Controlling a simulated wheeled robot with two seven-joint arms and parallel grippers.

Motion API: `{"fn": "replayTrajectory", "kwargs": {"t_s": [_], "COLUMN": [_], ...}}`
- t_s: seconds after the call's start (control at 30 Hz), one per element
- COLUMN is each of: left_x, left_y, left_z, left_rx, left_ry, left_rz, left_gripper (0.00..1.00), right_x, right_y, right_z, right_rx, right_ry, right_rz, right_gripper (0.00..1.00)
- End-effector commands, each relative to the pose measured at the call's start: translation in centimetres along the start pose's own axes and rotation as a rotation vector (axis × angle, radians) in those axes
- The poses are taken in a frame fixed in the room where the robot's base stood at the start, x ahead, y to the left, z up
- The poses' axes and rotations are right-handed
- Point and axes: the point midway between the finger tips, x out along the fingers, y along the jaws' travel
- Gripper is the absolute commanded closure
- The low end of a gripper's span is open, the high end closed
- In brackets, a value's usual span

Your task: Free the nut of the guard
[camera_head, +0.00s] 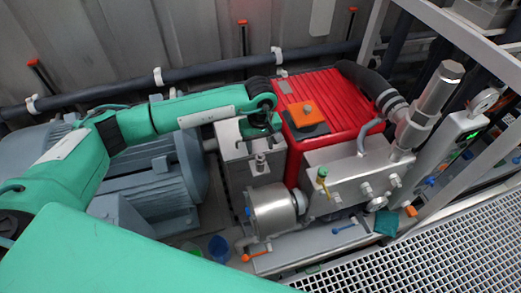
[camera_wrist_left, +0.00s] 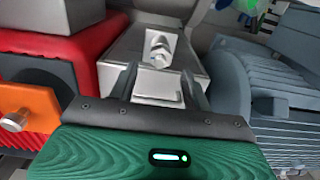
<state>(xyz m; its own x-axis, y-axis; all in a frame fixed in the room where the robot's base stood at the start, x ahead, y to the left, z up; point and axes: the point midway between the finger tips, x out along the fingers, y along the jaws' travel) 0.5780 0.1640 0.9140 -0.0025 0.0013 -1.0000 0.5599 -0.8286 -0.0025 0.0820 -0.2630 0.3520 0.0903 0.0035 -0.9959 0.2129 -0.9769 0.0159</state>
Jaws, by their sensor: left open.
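The guard (camera_head: 240,170) is a grey metal box between the blue-grey motor and the silver pump. A nut on a stud (camera_head: 260,160) stands on its top. In the left wrist view the nut (camera_wrist_left: 159,51) sits upright on the guard (camera_wrist_left: 118,60), ahead of the fingers. My left gripper (camera_head: 262,135) is above the guard, at the far side of the nut. In the left wrist view the left gripper (camera_wrist_left: 160,78) has its two fingers apart with nothing held; the nut appears beyond their tips. My right gripper is not in view.
A red ribbed housing (camera_head: 345,100) with an orange knob (camera_head: 301,113) stands right of the guard. The motor (camera_head: 150,185) is left. A silver pump (camera_head: 274,210) is in front. A blue cup (camera_head: 219,248) and an orange-handled tool (camera_head: 256,254) lie near the front.

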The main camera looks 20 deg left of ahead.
Motion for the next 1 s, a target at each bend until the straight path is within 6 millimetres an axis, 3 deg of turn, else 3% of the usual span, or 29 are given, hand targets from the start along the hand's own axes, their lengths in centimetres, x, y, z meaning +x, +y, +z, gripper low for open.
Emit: {"fn": "replayTrajectory", "kwargs": {"t_s": [0.1, 0.3, 0.67, 0.9, 1.0], "left_x": [2.0, 4.2, 4.7, 4.6, 4.6], "left_y": [0.0, 0.1, 0.1, 0.1, 0.1], "left_z": [0.1, 0.1, 0.0, 0.0, 0.0], "left_rx": [0.0, 0.0, 0.001, 0.0, -0.001], "left_ry": [-0.003, -0.002, 0.0, -0.001, -0.001], "left_rz": [-0.001, 0.001, 0.002, 0.002, 0.002], "left_gripper": [0.51, 0.51, 0.51, 0.96, 0.96], "right_x": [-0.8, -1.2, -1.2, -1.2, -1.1], "right_y": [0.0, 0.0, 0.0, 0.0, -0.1], "right_z": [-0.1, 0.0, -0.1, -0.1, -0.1], "right_rx": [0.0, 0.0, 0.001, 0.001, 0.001], "right_ry": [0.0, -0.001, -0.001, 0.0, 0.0], "right_rz": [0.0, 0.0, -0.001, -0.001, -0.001], "right_gripper": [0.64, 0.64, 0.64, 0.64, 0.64]}}
